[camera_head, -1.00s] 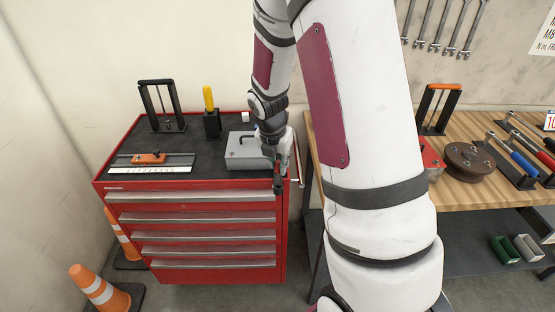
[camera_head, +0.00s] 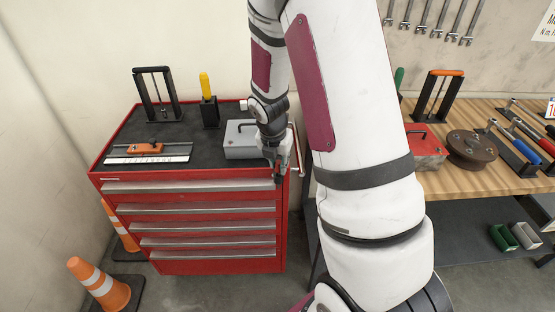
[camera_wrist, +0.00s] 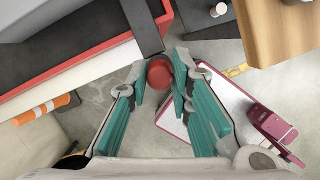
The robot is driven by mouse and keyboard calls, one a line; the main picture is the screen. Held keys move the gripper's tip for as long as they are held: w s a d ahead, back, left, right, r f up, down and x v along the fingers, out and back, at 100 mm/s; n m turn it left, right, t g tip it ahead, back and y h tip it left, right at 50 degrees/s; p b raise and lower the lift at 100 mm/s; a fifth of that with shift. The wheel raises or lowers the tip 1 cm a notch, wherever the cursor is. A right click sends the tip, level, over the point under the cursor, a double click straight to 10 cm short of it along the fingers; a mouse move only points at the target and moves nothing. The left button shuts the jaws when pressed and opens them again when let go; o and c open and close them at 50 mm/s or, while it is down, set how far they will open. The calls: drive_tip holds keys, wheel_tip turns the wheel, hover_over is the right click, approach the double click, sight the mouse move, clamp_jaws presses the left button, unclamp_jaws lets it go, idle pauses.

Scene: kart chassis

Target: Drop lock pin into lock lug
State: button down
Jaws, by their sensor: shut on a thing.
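My gripper (camera_wrist: 160,80) has teal fingers and is shut on a round red piece, which I take to be the head of the lock pin (camera_wrist: 159,73). The rest of the pin is hidden below its head. In the head view my gripper (camera_head: 279,172) hangs at the front right corner of the red tool cabinet (camera_head: 190,258), and the pin cannot be made out there. In the wrist view a dark bar (camera_wrist: 141,22) crosses the cabinet's edge just beyond the fingertips. I cannot tell whether it belongs to the lock lug; no lug is clearly visible.
On the cabinet top are a grey box (camera_head: 241,143), a yellow-handled tool (camera_head: 205,86), a black frame (camera_head: 155,97) and an orange slider (camera_head: 145,148). The wooden workbench (camera_head: 466,182) stands to the right. A traffic cone (camera_head: 101,284) stands on the floor at left.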

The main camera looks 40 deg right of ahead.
drive_tip(key=shift+f, duration=0.85)
drive_tip(key=c, duration=1.4)
unclamp_jaws()
drive_tip(key=shift+o, duration=0.2)
drive_tip(key=v, duration=1.2)
